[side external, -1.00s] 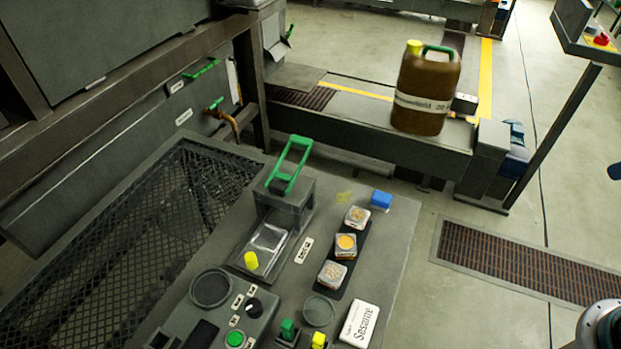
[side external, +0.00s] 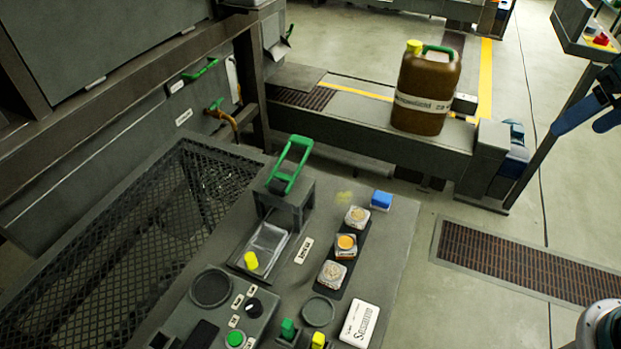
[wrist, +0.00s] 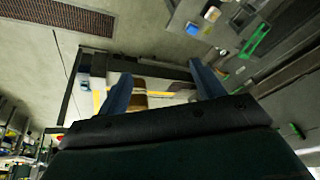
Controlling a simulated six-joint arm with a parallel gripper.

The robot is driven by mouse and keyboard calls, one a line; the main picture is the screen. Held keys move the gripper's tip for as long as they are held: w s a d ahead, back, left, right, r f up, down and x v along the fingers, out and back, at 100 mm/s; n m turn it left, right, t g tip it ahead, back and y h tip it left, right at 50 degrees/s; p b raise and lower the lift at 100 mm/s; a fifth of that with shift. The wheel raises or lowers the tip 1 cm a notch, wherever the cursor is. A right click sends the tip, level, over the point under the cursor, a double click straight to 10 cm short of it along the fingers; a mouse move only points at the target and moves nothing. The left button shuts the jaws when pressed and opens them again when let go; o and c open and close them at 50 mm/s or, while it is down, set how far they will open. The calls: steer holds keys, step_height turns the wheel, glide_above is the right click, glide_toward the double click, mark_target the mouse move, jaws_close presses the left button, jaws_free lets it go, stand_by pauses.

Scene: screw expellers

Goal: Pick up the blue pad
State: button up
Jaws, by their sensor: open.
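The blue pad (side external: 381,199) is a small block with a pale lower edge, sitting on the far right corner of the grey work table. In the wrist view the blue pad (wrist: 212,13) shows small near the top, blurred. My gripper (side external: 576,127) is at the right edge of the side view, high up and well right of the pad. Its two blue fingers are spread apart, and nothing is between them in the wrist view (wrist: 160,70).
Three sample dishes (side external: 346,244) on a dark strip stand near the pad. A green-handled press (side external: 287,190) is to its left. A white Sesame box (side external: 360,323) lies in front. A brown canister (side external: 424,92) stands on a bench behind. Open floor lies right of the table.

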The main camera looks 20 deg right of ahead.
steer(key=w+a+f+m+g, duration=0.1)
steer(key=w+a+f+m, duration=0.15)
steer(key=w, duration=0.65)
steer(key=m+g, duration=0.3)
steer(key=m, duration=0.2)
glide_above(382, 196)
step_height(382, 196, down, 20)
steer(key=shift+s+n, duration=0.15)
steer(key=shift+n, duration=0.1)
steer(key=shift+f, duration=4.2)
steer(key=shift+f, duration=2.6)
